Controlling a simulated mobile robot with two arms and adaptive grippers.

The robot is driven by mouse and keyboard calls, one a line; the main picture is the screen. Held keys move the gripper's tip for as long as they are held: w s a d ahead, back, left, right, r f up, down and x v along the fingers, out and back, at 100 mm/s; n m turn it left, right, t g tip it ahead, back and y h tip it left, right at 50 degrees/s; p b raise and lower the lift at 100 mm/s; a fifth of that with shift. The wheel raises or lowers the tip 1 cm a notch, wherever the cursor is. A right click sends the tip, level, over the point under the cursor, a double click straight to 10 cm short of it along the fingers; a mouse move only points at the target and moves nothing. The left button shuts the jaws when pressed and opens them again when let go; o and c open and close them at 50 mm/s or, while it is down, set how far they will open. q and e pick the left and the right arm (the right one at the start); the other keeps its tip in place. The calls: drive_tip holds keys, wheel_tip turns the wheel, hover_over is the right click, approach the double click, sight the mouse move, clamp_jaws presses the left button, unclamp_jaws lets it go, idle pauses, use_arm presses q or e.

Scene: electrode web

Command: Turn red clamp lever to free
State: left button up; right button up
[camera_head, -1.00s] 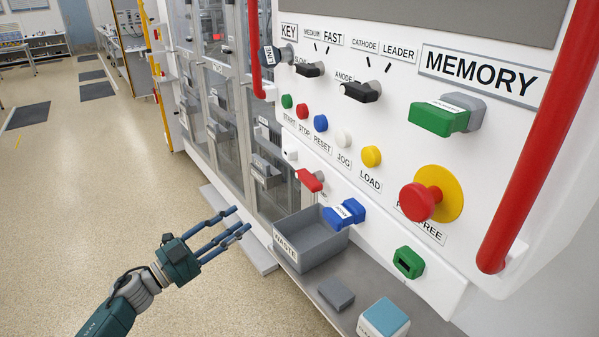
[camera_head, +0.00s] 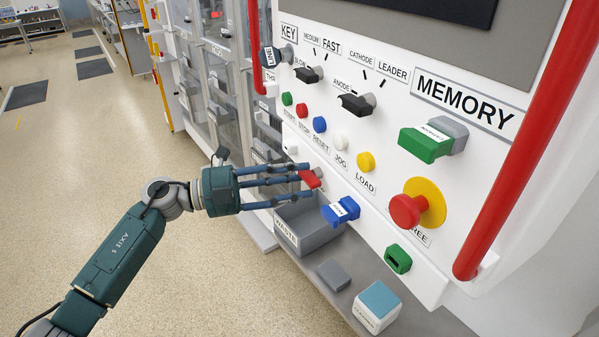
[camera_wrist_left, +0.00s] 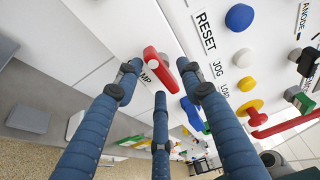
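The red clamp lever (camera_head: 311,179) is on the lower part of the white panel, above the grey waste bin. My left gripper (camera_head: 302,183) has three blue fingers pointing at it, with the tips at the lever in the head view. In the left wrist view the red lever (camera_wrist_left: 155,62) lies tilted between the two upper fingertips, and the third fingertip is below. The fingers are spread and not closed on it; whether any tip touches it I cannot tell. A label ending in "MP" is partly hidden behind the fingers. My right gripper is not in view.
A blue handle (camera_head: 341,211) sits right of the red lever, and a green one (camera_head: 398,259) lower right. The waste bin (camera_head: 288,236) is just below the fingers. A red mushroom button (camera_head: 405,211) and red rail (camera_head: 520,150) are farther right. Open floor lies left.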

use_arm(q)
drive_tip(key=shift+w+d, duration=0.15)
drive_tip(key=shift+d, duration=0.3)
drive_tip(key=shift+c, duration=0.3)
clamp_jaws()
